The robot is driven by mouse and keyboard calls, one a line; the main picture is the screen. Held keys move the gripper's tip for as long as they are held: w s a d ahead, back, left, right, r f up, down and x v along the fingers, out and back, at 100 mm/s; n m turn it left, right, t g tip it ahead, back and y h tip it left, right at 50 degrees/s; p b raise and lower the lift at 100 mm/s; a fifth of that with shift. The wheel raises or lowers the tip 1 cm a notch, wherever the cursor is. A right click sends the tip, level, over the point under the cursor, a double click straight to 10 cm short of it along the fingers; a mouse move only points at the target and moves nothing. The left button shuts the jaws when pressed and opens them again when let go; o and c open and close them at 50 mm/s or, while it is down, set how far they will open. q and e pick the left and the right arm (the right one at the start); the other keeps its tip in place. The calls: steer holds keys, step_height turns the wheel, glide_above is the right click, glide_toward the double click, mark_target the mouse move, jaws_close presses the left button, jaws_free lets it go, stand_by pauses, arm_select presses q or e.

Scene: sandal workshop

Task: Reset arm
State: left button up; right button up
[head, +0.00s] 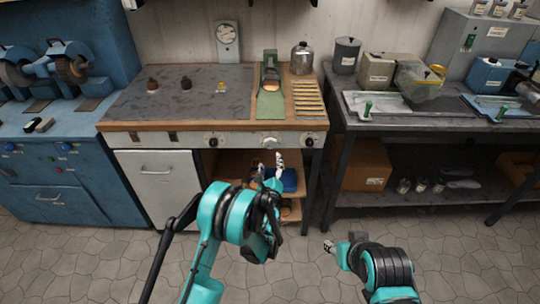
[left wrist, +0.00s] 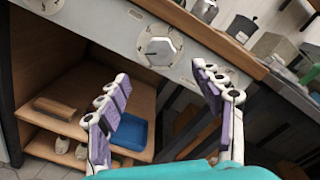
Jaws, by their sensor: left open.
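My left gripper (head: 268,168) is in front of the workbench's open shelf, below its front panel with the dials. In the left wrist view its two purple-padded fingers (left wrist: 160,74) stand wide apart with nothing between them. A white dial (left wrist: 159,47) on the panel shows beyond the fingers. My right gripper (head: 330,246) is low over the floor at the right, pointing left; its fingers are too small to tell if they are open.
The wooden-edged workbench (head: 115,126) carries a green sandal press (head: 270,104), small knobs and a metal can (head: 302,58). A blue tray (head: 290,181) lies on the shelf below. A dark side table (head: 345,122) stands right. The tiled floor in front is clear.

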arm_select(q)
steer(key=shift+s, duration=1)
steer(key=s+a+r+n+g+y, duration=0.25)
steer(key=s+a+r+n, duration=0.25)
steer(key=a+r+n, duration=0.3)
steer(key=s+a+r+n+g+y, duration=0.25)
steer(key=s+a+r+n, duration=0.3)
steer(key=a+n, duration=0.3)
steer(key=s+n+g+h, duration=0.1)
steer(key=s+n+g, duration=0.1)
steer(key=s, duration=0.7)
steer(key=s+f+n+g+h, duration=0.1)
steer(key=s+n+g+h, duration=0.1)
steer(key=s+n, duration=0.3)
steer(key=s+a+f+n+g+h, duration=0.1)
steer(key=s+n, duration=0.3)
steer(key=s, duration=0.9)
steer(key=shift+f+g+h, duration=0.25)
steer(key=shift+g+h, duration=0.15)
steer(key=shift+h, duration=0.1)
